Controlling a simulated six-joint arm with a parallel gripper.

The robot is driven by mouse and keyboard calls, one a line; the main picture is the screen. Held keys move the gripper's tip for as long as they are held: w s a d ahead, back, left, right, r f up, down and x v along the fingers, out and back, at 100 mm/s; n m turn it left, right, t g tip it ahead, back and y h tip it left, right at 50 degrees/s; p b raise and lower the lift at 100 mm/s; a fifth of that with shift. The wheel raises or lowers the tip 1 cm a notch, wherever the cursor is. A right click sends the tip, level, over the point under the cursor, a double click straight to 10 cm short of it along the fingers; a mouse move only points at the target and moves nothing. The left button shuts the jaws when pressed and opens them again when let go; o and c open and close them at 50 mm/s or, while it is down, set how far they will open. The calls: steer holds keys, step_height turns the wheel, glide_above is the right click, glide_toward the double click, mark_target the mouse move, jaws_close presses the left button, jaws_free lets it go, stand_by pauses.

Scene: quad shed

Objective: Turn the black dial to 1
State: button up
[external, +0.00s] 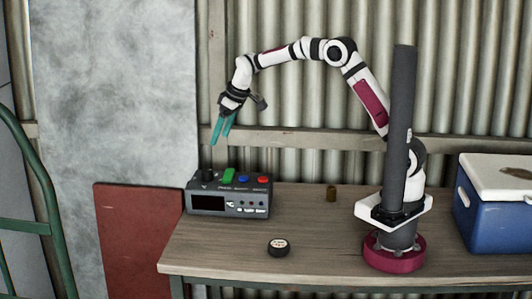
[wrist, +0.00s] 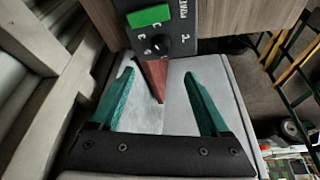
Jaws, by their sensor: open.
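The black dial (external: 208,174) sits on the top left of a dark grey control box (external: 206,212) on the wooden table. In the wrist view the dial (wrist: 160,44) shows as a round black knob with small white marks around it; which mark it points to is too small to tell. My gripper (external: 220,141) is above the box, a little right of the dial and apart from it. Its teal fingers are open and empty, angled downward. In the wrist view the dial is just beyond the gap between the fingertips (wrist: 160,73).
Green (external: 229,175), blue (external: 241,178) and red (external: 262,180) buttons stand close to the dial. A blue and white cooler (external: 492,220) is at the right.

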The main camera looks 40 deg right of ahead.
mark_target(217, 155)
steer(key=x, duration=1.3)
steer(key=shift+f, duration=0.2)
